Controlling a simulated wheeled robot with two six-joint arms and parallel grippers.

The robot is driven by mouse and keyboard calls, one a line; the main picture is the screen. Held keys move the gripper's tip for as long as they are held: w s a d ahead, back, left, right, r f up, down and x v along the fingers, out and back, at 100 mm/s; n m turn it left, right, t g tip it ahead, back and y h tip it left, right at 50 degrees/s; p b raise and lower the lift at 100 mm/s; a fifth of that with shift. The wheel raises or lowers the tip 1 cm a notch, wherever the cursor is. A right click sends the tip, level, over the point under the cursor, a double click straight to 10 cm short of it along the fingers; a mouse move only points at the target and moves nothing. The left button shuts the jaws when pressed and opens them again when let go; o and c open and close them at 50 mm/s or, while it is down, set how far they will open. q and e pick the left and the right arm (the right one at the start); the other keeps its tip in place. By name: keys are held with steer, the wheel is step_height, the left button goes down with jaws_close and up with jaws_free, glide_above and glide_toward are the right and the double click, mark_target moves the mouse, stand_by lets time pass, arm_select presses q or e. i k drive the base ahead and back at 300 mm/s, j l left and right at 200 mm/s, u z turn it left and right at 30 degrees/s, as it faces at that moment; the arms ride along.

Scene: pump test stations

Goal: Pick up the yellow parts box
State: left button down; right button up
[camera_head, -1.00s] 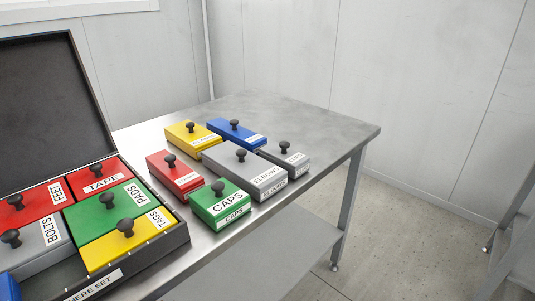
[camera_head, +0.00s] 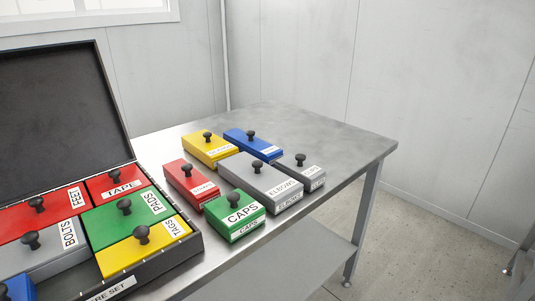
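A yellow parts box (camera_head: 205,148) with a black knob on its lid stands on the metal table, at the back left of a group of loose boxes. Its white label is too small to read surely. Another yellow box, labelled TAGS (camera_head: 140,253), sits in the front right compartment of the open black case. Neither of my grippers is in view.
Close around the loose yellow box are a blue box (camera_head: 253,144), a red box (camera_head: 190,184), a grey ELBOWS box (camera_head: 258,178), a smaller grey box (camera_head: 302,168) and a green CAPS box (camera_head: 234,215). The black case (camera_head: 190,256) fills the left. The back of the table (camera_head: 300,123) is clear.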

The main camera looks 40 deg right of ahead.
mark_target(213, 147)
steer(key=k+z, duration=0.1)
steer(key=k, duration=0.4)
steer(key=l+z, duration=0.1)
steer(key=z, duration=0.3)
steer(key=i+z, duration=0.1)
steer(key=z, duration=0.3)
steer(key=i+l+z, duration=0.1)
steer(key=z, duration=0.25)
steer(key=i+z, duration=0.1)
steer(key=z, duration=0.3)
